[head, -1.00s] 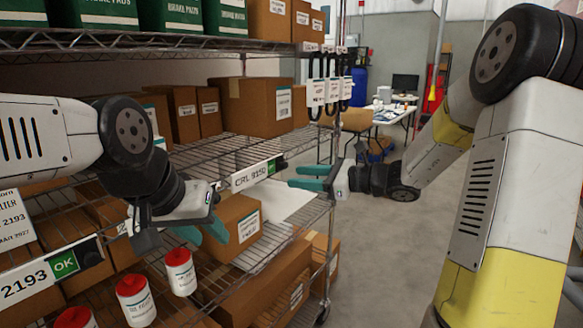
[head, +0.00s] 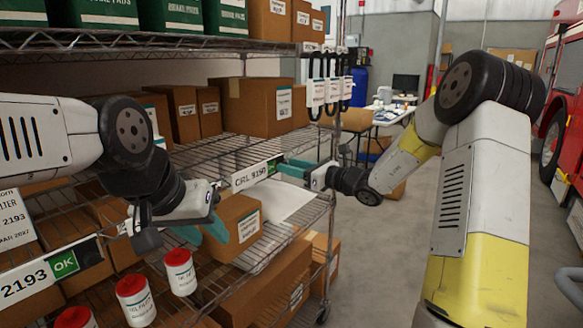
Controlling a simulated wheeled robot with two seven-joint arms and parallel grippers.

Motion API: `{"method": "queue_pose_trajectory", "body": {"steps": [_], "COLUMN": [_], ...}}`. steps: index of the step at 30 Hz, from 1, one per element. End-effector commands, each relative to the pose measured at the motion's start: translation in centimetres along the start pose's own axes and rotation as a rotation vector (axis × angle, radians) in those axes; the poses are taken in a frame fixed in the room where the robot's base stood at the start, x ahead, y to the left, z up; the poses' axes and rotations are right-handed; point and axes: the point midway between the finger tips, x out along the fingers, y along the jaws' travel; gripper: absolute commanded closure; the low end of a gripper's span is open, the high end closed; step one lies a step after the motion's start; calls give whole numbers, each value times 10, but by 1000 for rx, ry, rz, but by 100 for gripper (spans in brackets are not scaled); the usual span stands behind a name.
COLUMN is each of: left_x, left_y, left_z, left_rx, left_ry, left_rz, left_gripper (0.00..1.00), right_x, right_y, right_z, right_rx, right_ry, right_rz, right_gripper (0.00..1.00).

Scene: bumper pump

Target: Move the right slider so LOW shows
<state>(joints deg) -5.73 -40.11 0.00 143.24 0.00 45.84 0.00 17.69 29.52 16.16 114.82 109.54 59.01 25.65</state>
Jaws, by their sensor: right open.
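The right shelf label (head: 250,176) reads roughly "CRL 9150" on the middle shelf's front edge. A small green and dark slider piece (head: 274,165) sits at its right end; its word is too small to read. My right gripper (head: 285,170) is open, its teal fingers at the right end of this label, partly overlapping the slider in the picture. Whether they touch it, I cannot tell. My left gripper (head: 202,233) hangs left of the label, its teal fingers apart with nothing visible between them. The left label (head: 24,283) reads "2193" with a green "OK" slider (head: 65,264).
Red-capped white canisters (head: 180,272) stand on the lower shelf below my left gripper. A cardboard box (head: 236,222) sits just right of it. Black hooks with white tags (head: 333,90) hang at the shelf corner. The floor aisle (head: 385,260) to the right is clear.

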Motion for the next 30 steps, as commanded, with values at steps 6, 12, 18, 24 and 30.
{"method": "queue_pose_trajectory", "body": {"steps": [6,12,18,24,30], "left_x": [0,0,0,0,0], "left_y": [0,0,0,0,0], "left_z": [0,0,0,0,0], "left_rx": [0,0,0,0,0], "left_ry": [0,0,0,0,0], "left_rz": [0,0,0,0,0], "left_gripper": [64,64,64,64,64], "right_x": [0,0,0,-1,-1], "right_y": [0,0,0,0,0], "right_z": [0,0,0,0,0], "right_rx": [0,-1,-1,-1,-1], "right_ry": [0,0,0,0,0], "right_rz": [0,0,0,0,0], "right_gripper": [72,100,100,100,100]}}
